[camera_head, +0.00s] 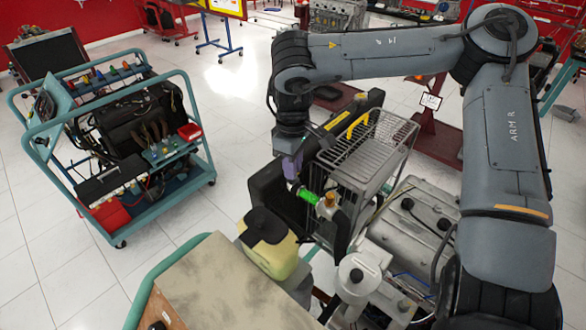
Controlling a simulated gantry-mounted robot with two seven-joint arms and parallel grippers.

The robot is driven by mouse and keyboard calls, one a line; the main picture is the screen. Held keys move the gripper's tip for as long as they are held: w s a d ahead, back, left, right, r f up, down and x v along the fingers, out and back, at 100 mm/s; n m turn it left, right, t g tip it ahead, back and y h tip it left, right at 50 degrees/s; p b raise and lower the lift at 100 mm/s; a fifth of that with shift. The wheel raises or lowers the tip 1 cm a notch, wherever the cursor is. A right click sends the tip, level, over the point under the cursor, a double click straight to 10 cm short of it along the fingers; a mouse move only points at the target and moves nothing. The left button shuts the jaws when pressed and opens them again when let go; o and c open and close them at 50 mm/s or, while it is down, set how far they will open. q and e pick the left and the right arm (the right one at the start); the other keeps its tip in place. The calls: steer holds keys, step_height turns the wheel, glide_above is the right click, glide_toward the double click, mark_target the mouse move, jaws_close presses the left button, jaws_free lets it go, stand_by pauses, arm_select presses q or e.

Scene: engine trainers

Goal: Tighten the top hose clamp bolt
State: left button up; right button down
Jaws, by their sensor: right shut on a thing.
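My right gripper (292,178) hangs from the grey arm that comes in from the right. It points down beside the engine, and its fingers are small and dark here. It is shut on a slim tool with a bright green section (308,196). The green section points toward a brass-coloured cap (327,202) on a black hose (341,230). I cannot tell whether the tool touches anything. The top hose clamp and its bolt are too small to make out. My left gripper is not in view.
A yellowish tank with a black top (270,243) is close below. A teal trolley (130,150) stands left, with clear tiled floor between.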

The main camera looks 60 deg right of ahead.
steer(key=shift+m+b, duration=0.55)
steer(key=shift+m, duration=0.75)
steer(key=c, duration=1)
jaws_free()
steer(key=shift+r, duration=0.15)
step_height(320, 180, up, 11)
steer(key=shift+f+p, duration=0.2)
steer(key=shift+p, duration=0.35)
